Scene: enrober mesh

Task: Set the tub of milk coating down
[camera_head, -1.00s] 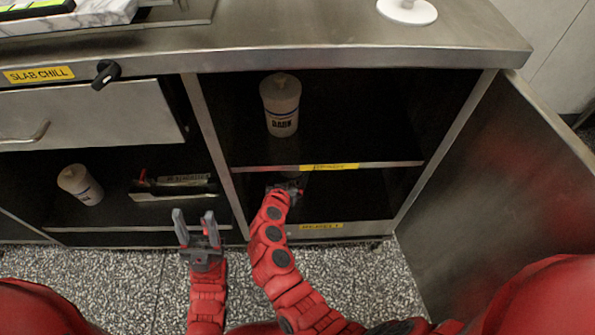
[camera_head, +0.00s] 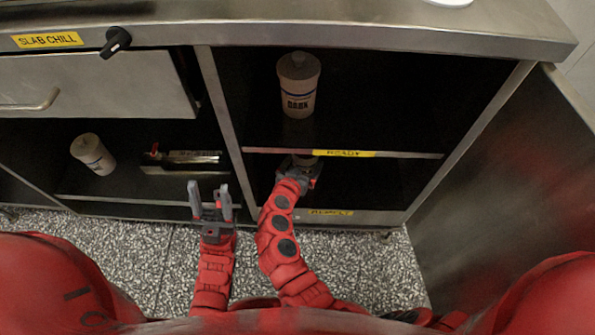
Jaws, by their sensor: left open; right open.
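My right gripper (camera_head: 299,168) reaches into the lower compartment of the open cabinet, just under the front edge of the READY shelf (camera_head: 400,154). It is open. A pale patch, perhaps part of a tub (camera_head: 306,160), shows just beyond its fingers; the shelf and gripper hide the rest, and I cannot read a label or tell whether they touch. A white tub marked DARK (camera_head: 298,87) stands upright on the READY shelf. Another white tub (camera_head: 93,154), its label unreadable, stands in the left bay. My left gripper (camera_head: 209,190) is open and empty in front of the cabinet.
The lower compartment has a REMELT label (camera_head: 330,212) on its front edge. A dark tool-like object (camera_head: 183,158) lies in the left bay. The drawer (camera_head: 90,88) under the SLAB CHILL label is above it. The open door (camera_head: 500,200) bounds the right side.

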